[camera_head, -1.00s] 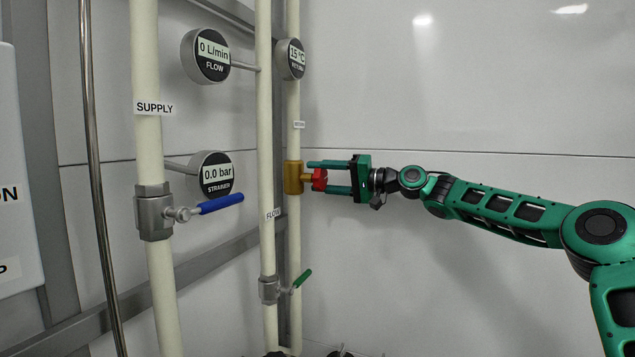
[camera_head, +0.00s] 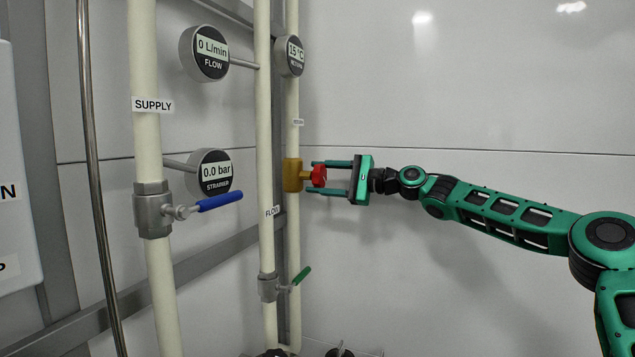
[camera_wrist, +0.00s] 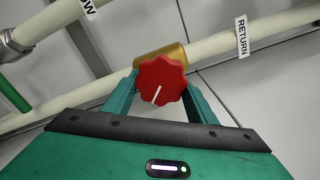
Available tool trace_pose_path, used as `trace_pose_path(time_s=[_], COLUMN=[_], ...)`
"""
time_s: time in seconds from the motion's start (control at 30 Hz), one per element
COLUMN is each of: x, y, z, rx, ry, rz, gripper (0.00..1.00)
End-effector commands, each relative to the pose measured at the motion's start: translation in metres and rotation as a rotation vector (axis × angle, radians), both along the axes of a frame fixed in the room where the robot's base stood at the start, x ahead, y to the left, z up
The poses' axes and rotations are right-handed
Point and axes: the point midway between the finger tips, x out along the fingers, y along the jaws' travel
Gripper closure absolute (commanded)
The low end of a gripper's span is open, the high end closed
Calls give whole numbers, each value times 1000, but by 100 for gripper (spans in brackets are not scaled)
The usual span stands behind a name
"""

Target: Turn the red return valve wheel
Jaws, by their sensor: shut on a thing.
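The red return valve wheel (camera_head: 319,176) sits on a brass valve body (camera_head: 293,175) on the return pipe. My gripper (camera_head: 316,177) reaches it from the right, with its green fingers on either side of the wheel. In the wrist view the red wheel (camera_wrist: 161,80) lies between the fingertips, its white pointer line slanting toward the lower left of its face. The gripper is shut on the wheel. The exact finger contact is partly hidden behind the wheel.
A blue-handled supply valve (camera_head: 218,201) and a green-handled valve (camera_head: 301,276) are to the left and below. Gauges for flow (camera_head: 205,54), strainer (camera_head: 211,174) and return temperature (camera_head: 290,56) stand near the pipes. The wall right of the pipes is clear.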

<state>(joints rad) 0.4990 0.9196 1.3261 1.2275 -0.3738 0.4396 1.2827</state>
Motion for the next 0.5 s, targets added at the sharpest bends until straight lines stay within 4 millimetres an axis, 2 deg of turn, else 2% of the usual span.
trace_pose_path(time_s=[0.03, 0.5], x=[5, 3], y=[-6, -4], z=[-4, -5], rx=[12, 169], ry=[47, 464], rz=[-12, -12], gripper=[71, 71])
